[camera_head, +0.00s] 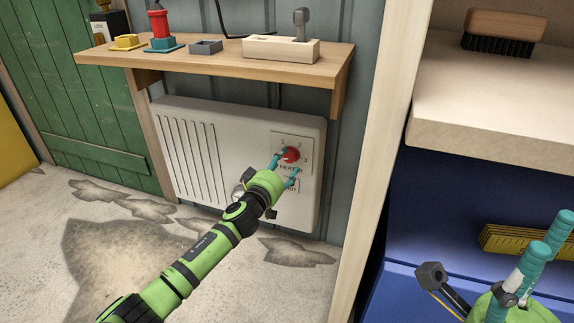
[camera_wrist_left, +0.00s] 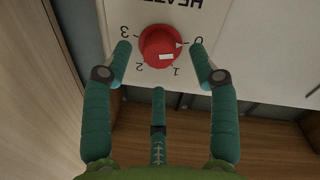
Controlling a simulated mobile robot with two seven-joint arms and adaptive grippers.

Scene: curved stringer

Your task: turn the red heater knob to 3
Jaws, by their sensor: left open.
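The red heater knob (camera_head: 292,154) sits on a pale dial plate at the upper right of the white heater (camera_head: 228,150). In the left wrist view the knob (camera_wrist_left: 158,46) appears upside down, with marks 0, 1, 2 and 3 around it. Its white pointer mark is on the side towards 0. My left gripper (camera_head: 284,170) is open, with one teal finger on each side of the knob and a third finger below it in the wrist view. I cannot tell if the fingers touch it. My right gripper (camera_head: 548,242) is partly in view at lower right.
A wooden shelf (camera_head: 220,62) juts out above the heater, holding a wooden block with a grey lever (camera_head: 302,25) and a red-and-teal item. A green door (camera_head: 100,110) stands left. A blue cabinet with a brush (camera_head: 502,32) and a yellow item (camera_head: 515,241) stands right.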

